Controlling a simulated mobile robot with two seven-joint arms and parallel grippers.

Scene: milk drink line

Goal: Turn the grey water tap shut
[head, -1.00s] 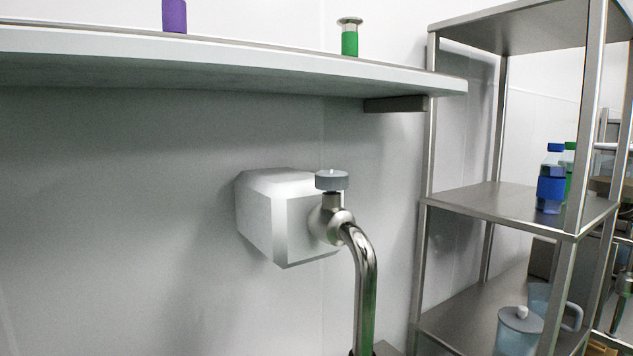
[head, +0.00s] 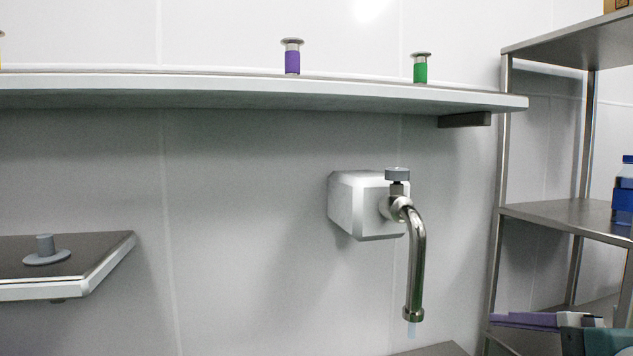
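The curved metal spout (head: 416,250) hangs down to the right of the block. My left gripper is not in view.
A wall shelf (head: 200,97) runs above the tap, holding a purple-banded (head: 292,62) and a green-banded (head: 420,70) item. A metal rack (head: 560,212) stands at right. A dark-topped ledge (head: 100,250) with a grey knob-like piece (head: 46,250) is at left. The wall around the tap is clear.

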